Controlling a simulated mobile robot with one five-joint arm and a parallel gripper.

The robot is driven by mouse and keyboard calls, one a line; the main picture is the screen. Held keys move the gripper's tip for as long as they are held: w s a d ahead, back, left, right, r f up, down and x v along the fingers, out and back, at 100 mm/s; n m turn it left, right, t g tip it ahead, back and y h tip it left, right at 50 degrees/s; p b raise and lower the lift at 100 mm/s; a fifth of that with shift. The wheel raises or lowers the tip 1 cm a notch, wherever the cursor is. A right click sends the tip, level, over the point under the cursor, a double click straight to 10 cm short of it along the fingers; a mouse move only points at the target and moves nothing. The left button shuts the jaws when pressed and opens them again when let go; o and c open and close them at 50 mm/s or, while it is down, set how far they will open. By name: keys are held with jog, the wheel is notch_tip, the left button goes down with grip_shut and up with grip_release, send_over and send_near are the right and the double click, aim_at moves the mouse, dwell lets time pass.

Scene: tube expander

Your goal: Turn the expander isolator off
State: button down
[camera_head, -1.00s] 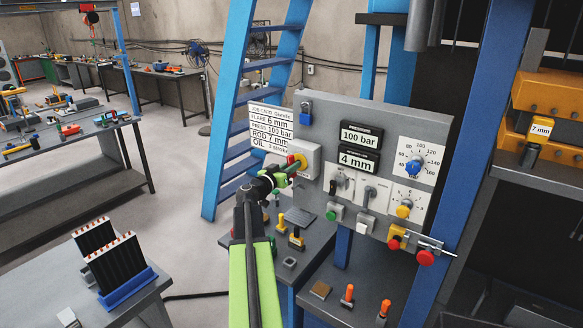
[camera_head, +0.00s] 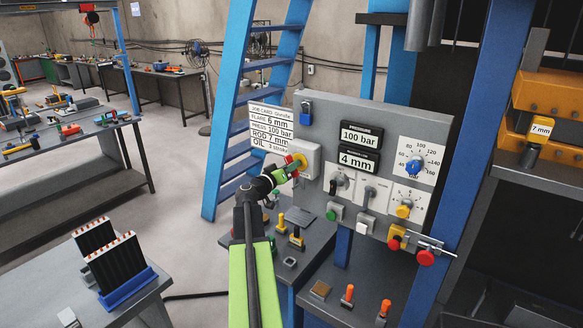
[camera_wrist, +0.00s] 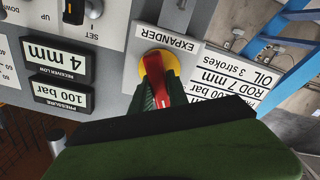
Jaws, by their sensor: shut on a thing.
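The expander isolator is a red handle on a yellow disc (camera_wrist: 172,62), on a light plate labelled EXPANDER (camera_wrist: 168,38). In the head view its grey box (camera_head: 308,158) sits at the left of the control panel. My gripper (camera_wrist: 158,90) is shut on the red handle (camera_wrist: 156,75). In the head view my gripper (camera_head: 287,171) reaches the isolator from the left and hides part of it. The handle points along the fingers in the wrist view. The far part of the handle is between the dark green fingers.
A job card (camera_head: 270,128) hangs left of the isolator. Below is a bench (camera_head: 340,285) with small parts. A blue ladder (camera_head: 238,115) stands behind.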

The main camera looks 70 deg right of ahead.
jog(key=n, duration=0.6)
jog(key=shift+w+f+n, duration=0.1)
jog(key=shift+f+n, duration=0.05)
jog(key=shift+n, duration=0.15)
jog(key=n, duration=0.5)
jog(key=shift+f, duration=0.15)
jog(key=shift+n, duration=0.4)
jog(key=c, duration=1.3)
grip_release()
jog(key=v, duration=1.7)
jog(key=shift+w+a, duration=0.1)
jog(key=shift+a, duration=0.1)
